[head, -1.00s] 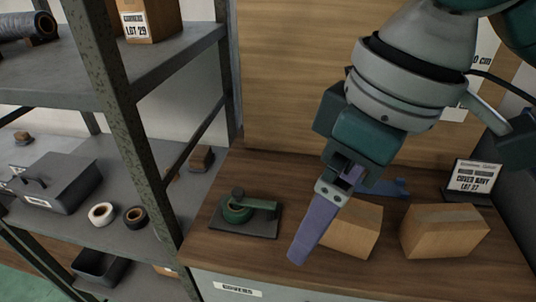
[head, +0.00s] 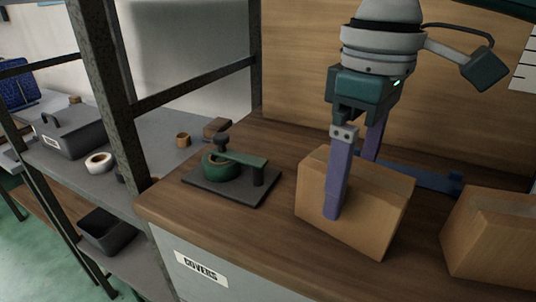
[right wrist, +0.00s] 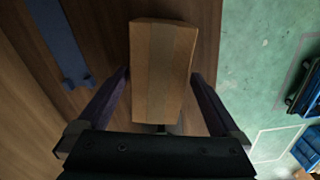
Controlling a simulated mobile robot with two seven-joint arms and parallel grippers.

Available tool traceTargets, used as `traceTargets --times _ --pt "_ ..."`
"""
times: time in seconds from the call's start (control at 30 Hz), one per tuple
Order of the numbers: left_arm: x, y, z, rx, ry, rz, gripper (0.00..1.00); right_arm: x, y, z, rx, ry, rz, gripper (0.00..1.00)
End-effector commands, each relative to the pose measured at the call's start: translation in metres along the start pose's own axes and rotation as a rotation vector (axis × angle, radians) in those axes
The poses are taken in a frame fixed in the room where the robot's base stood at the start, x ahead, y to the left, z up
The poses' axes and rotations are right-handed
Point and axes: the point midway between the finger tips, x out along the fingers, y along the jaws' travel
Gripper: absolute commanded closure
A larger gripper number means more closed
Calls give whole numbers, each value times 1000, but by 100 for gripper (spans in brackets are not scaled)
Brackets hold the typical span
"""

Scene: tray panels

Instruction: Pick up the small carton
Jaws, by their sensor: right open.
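The small carton (head: 365,220), a plain brown box with a tape strip on top, stands on the wooden counter. It also shows in the right wrist view (right wrist: 162,75). My right gripper (head: 353,180) is open and points down over it. One purple finger is in front of the carton's near face and the other is behind it. In the right wrist view the fingers (right wrist: 160,85) lie on either side of the carton, with small gaps showing. The carton's far side is hidden. My left gripper is not in view.
A second brown carton (head: 490,238) stands to the right. A green tape dispenser (head: 235,165) on a dark base is to the left. A blue flat bracket (head: 430,178) lies behind the carton. A metal shelf post (head: 105,90) rises at left.

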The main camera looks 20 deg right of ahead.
Motion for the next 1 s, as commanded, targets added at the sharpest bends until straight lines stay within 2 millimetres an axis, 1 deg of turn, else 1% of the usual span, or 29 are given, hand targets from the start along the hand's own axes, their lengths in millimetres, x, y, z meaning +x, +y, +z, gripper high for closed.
traceTargets --times 0.03,0.1,0.23,0.33,0.57,1.0 --pt "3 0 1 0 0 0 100 9 1 2 1 -4 0 0" --pt "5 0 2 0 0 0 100 22 2 3 2 -5 1 0" --pt "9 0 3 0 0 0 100 40 2 3 1 -3 0 0" --pt "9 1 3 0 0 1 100 47 2 2 0 -1 1 0" --pt "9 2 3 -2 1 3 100 47 2 2 -1 0 2 1" --pt "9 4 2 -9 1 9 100 46 2 2 -1 0 2 51"
